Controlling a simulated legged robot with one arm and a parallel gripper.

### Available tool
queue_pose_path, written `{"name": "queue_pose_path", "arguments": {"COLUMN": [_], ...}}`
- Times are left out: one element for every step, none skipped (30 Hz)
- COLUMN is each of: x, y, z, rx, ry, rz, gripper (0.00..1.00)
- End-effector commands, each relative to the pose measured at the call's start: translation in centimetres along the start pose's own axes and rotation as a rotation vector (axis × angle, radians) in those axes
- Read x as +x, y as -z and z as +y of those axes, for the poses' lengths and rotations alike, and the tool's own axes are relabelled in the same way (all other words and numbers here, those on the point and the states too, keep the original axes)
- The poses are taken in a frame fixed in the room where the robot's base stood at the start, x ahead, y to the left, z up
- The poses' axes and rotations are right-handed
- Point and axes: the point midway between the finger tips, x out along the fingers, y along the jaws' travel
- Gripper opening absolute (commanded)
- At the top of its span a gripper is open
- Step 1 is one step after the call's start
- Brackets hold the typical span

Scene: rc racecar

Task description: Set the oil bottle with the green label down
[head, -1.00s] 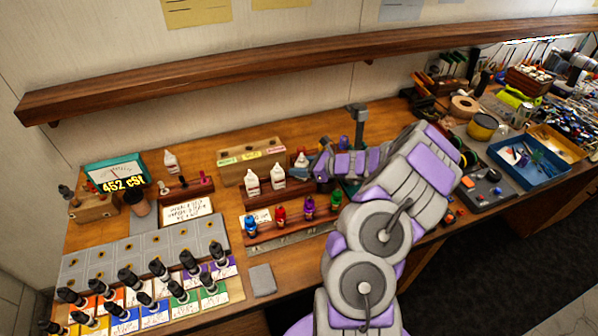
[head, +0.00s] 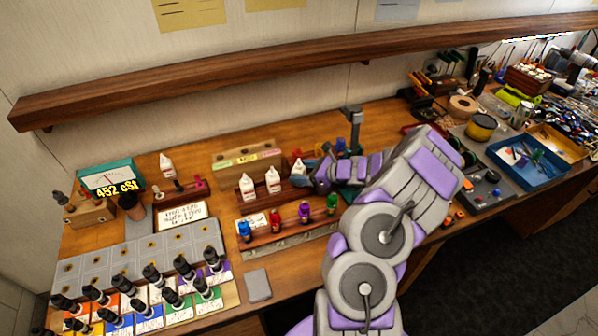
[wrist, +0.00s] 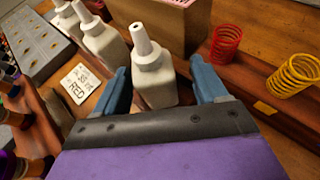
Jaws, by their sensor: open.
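My gripper (wrist: 161,88) is open, with one blue finger on each side of a white bottle (wrist: 153,75) with a pointed nozzle. The bottle stands upright between the fingers; I cannot tell whether either finger touches it. In the head view this bottle (head: 297,165) is partly hidden by my gripper (head: 308,172). No green label shows on it from here. Two similar white bottles stand to its left (head: 247,186) (head: 272,180), on a dark wooden rack (head: 258,200). Its base is hidden behind my gripper in the wrist view.
A wooden box (head: 247,158) with green, yellow and pink labels stands behind the bottles. Red (wrist: 225,45) and yellow (wrist: 293,74) springs stand to the right in the wrist view. Small coloured bottles (head: 304,211) line a front rack. A viscosity meter (head: 108,178) stands far left.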

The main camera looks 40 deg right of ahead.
Motion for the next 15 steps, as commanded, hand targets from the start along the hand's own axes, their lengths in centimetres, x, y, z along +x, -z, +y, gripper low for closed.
{"name": "queue_pose_path", "arguments": {"x": [-1.0, -1.5, -2.3, -2.9, -3.5, -4.4, -5.0, -5.6, -6.4, -7.0, -7.5, -8.1, -8.6, -8.9, -9.4], "y": [-0.2, -0.3, -0.4, -0.4, -0.5, -0.5, -0.5, -0.5, -0.5, -0.4, -0.4, -0.3, -0.2, -0.2, -0.1], "z": [0.0, 0.0, 0.1, 0.2, 0.2, 0.2, 0.3, 0.3, 0.2, 0.2, 0.2, 0.2, 0.1, 0.0, -0.1], "rx": [0.001, 0.0, -0.001, -0.001, -0.002, -0.001, -0.002, -0.002, -0.002, -0.002, -0.001, 0.0, 0.0, 0.001, 0.001], "ry": [0.005, 0.005, 0.005, 0.006, 0.005, 0.006, 0.005, 0.005, 0.004, 0.004, 0.003, 0.003, 0.003, 0.003, 0.003], "rz": [-0.001, -0.001, -0.001, -0.001, -0.001, -0.001, -0.001, -0.001, -0.001, -0.001, -0.001, -0.001, 0.0, 0.0, 0.0], "gripper": [0.72, 0.72, 0.72, 0.72, 0.72, 0.72, 0.72, 0.72, 0.72, 0.72, 0.72, 0.72, 0.72, 0.72, 0.72]}}
